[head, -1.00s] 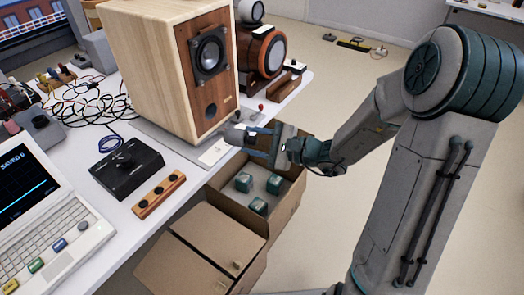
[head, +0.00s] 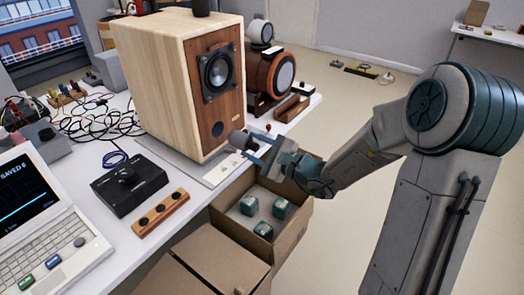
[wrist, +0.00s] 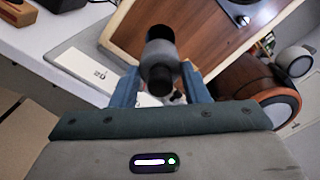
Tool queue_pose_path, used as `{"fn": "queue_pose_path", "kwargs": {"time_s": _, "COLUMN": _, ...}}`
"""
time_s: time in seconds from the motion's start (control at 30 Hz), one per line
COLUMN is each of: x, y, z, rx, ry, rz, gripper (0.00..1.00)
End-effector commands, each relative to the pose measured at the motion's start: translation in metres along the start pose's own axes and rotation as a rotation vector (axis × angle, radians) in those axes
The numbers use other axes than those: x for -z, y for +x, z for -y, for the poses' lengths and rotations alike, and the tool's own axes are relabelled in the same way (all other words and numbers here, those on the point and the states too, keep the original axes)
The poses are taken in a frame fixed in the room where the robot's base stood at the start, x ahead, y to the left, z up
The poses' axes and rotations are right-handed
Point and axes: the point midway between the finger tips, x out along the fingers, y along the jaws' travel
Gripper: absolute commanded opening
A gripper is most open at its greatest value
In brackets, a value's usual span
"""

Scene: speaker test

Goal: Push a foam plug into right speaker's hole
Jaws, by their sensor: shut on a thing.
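The wooden speaker (head: 165,85) stands upright on the bench, its brown front facing right in the head view. Its dark round hole (head: 218,129) is low on the front, below the black driver (head: 217,70). My gripper (head: 249,146) is shut on a grey foam plug (head: 238,139), just right of and slightly below the hole in the picture; a gap shows between plug and hole. In the wrist view the plug (wrist: 160,58) sits between the blue fingers (wrist: 160,88), pointing at the speaker front (wrist: 205,35).
An open cardboard box (head: 290,240) with green cubes (head: 249,205) stands below my gripper. A white card (head: 218,173) lies at the speaker's foot. A brown round device (head: 272,78) stands behind. A black control box (head: 130,184) and cables (head: 95,122) crowd the bench left.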

Motion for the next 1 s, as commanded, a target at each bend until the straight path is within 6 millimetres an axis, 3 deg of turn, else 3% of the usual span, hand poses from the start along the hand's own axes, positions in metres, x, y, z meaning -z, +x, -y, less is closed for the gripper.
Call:
{"fn": "queue_pose_path", "kwargs": {"time_s": 0.5, "x": 0.001, "y": 0.039, "z": -0.001, "rx": 0.000, "ry": 0.000, "rz": 0.001, "gripper": 0.14}}
{"fn": "queue_pose_path", "kwargs": {"time_s": 1.0, "x": 0.000, "y": 0.046, "z": 0.000, "rx": 0.000, "ry": 0.000, "rz": 0.000, "gripper": 0.14}}
